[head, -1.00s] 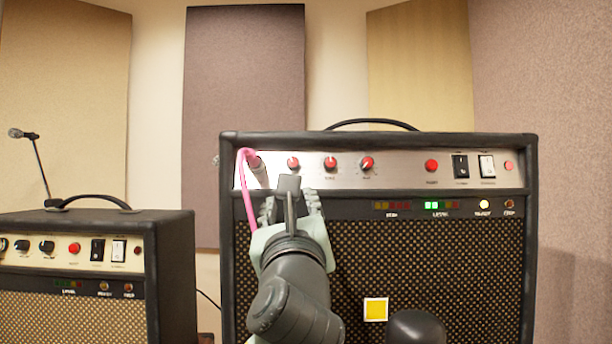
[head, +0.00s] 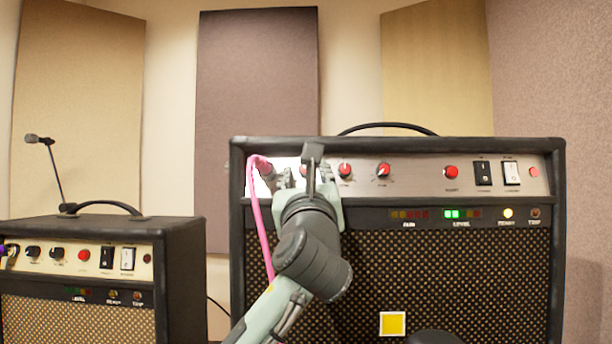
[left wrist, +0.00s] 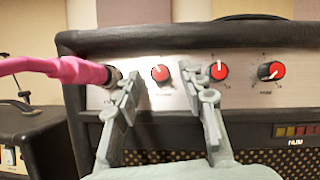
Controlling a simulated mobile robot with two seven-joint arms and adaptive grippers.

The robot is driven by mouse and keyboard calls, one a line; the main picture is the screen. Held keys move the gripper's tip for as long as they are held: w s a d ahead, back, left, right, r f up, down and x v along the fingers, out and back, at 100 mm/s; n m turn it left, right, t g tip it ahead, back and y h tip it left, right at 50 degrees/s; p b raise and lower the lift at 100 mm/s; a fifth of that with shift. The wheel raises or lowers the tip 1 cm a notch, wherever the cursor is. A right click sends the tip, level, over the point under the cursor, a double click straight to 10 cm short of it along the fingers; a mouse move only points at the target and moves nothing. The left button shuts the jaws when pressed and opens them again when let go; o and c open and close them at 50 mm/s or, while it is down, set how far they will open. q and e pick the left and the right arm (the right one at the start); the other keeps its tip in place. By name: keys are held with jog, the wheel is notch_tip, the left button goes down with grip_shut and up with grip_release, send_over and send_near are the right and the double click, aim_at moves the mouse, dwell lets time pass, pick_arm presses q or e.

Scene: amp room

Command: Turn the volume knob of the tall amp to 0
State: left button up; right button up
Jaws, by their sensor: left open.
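The tall amp (head: 400,215) stands in front of me with a silver control strip near its top. Its leftmost red knob (left wrist: 160,73) shows in the left wrist view, between the spread fingers of my left gripper (left wrist: 160,95). The fingers are open and empty, and contact with the knob cannot be seen. In the head view my left gripper (head: 304,178) covers that knob. The second red knob (head: 345,170) and third red knob (head: 383,170) sit to its right. The lettering under the knobs is too small to read surely. My right gripper is not in view.
A pink cable (head: 257,220) is plugged in just left of the leftmost knob, close to my left finger. Switches (head: 483,173) and a red button (head: 451,172) sit further right on the strip. A smaller amp (head: 180,240) stands at the left.

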pick_arm(q)
grip_shut()
jog(key=shift+d, duration=0.1)
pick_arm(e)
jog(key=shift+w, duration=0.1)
pick_arm(q)
jog(key=shift+n+y, duration=0.4)
jog(key=shift+n, duration=0.1)
jog(key=shift+d+r+n+g+y+p, duration=0.15)
jog(key=shift+n+g+y+p, duration=0.65)
jog(key=shift+n, duration=0.85)
jog(key=shift+d+f+n+g+y+p, duration=0.1)
jog(key=shift+n+g+y+p, duration=0.25)
jog(key=shift+n+y, duration=1.05)
jog(key=shift+d+r+n+g+y+p, duration=0.15)
jog(key=shift+n+g+y+p, duration=0.45)
jog(key=shift+n, duration=1.25)
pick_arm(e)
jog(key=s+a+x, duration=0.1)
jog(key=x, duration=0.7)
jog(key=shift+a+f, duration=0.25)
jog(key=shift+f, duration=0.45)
pick_arm(q)
jog(key=shift+f, duration=0.1)
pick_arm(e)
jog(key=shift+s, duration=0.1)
